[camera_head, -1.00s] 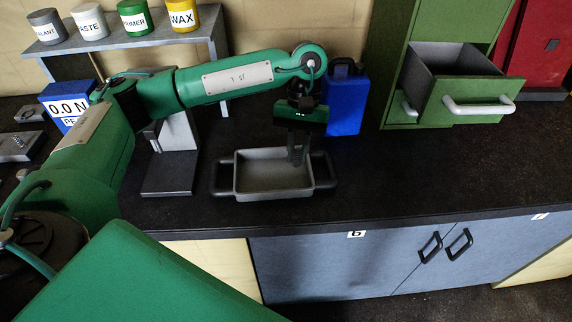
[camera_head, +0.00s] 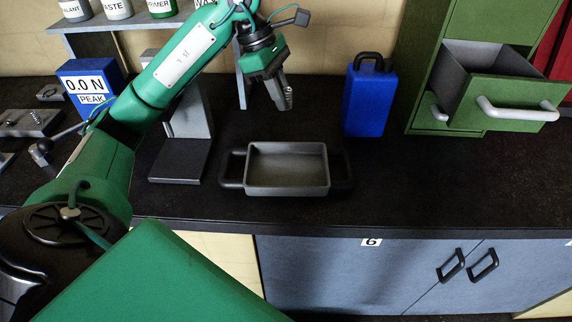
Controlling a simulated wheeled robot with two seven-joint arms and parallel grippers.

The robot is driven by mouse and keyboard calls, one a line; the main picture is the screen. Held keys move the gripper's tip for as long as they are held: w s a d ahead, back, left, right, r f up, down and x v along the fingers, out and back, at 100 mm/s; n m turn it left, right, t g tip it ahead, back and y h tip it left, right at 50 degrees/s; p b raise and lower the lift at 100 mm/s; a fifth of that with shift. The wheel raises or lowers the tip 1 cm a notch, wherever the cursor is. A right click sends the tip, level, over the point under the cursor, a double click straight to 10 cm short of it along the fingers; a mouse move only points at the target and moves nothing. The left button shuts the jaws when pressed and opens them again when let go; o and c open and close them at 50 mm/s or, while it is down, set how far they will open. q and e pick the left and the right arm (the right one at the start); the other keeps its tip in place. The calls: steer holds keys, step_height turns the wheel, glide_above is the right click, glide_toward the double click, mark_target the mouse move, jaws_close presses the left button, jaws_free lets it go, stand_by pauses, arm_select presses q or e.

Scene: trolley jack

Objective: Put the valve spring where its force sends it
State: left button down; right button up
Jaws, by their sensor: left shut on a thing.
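My left gripper (camera_head: 278,95) is shut on a small coiled metal spring (camera_head: 288,97), which shows at its fingertips. It holds the spring in the air above and behind the grey tray. The tray (camera_head: 287,191) has a black handle at each end and looks empty. A blue gauge box (camera_head: 85,88) at the left reads 0.0 N over the word PEAK. A grey stand (camera_head: 178,162) with a flat base is left of the tray. A green cabinet (camera_head: 425,75) at the right has an open grey-lined drawer (camera_head: 515,112). My right gripper is not in view.
A blue can (camera_head: 369,100) with a black handle stands between the tray and the cabinet. A shelf (camera_head: 125,22) with labelled tins is at the back left. Small metal parts (camera_head: 30,122) lie at far left. The black worktop (camera_head: 400,185) right of the tray is clear.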

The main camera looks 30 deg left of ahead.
arm_select(q)
steer(key=p, duration=0.3)
glide_above(287, 172)
steer(key=a, duration=0.1)
steer(key=f, duration=1.6)
steer(key=shift+s+a, duration=0.15)
steer(key=shift+s, duration=0.05)
step_height(287, 172, down, 4)
steer(key=shift+r+p, duration=0.25)
steer(key=shift+p, duration=0.1)
steer(key=shift+f, duration=0.3)
steer(key=c, duration=1.4)
jaws_free()
steer(key=shift+o, duration=0.2)
